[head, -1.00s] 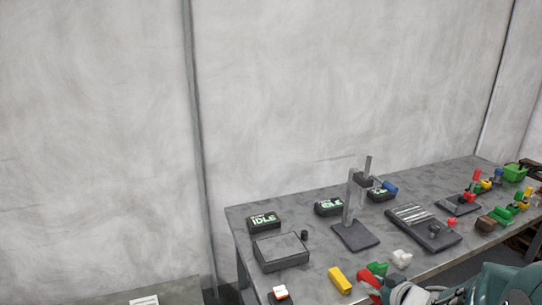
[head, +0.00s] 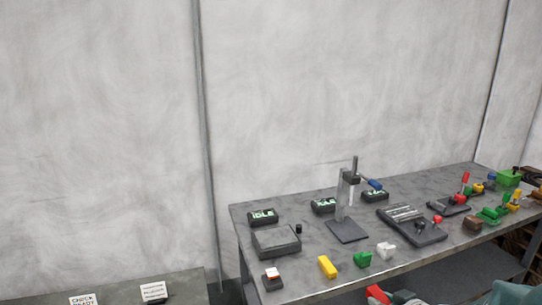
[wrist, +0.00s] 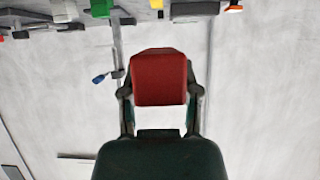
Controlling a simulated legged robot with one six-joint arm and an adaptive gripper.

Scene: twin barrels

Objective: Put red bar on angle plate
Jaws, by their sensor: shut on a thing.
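The red bar (wrist: 159,78) is between the two fingers of my gripper (wrist: 160,92) in the wrist view, its face toward the camera. My gripper is shut on it, and it is clear of the bench top. In the head view only part of the red bar (head: 377,293) shows at the bottom edge, in front of the bench. I cannot tell for sure which item is the angle plate. A dark stand with an upright column (head: 341,200) and a dark flat block (head: 276,242) are on the bench.
Several coloured parts crowd the right end. A low surface with signs (head: 153,292) is at lower left.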

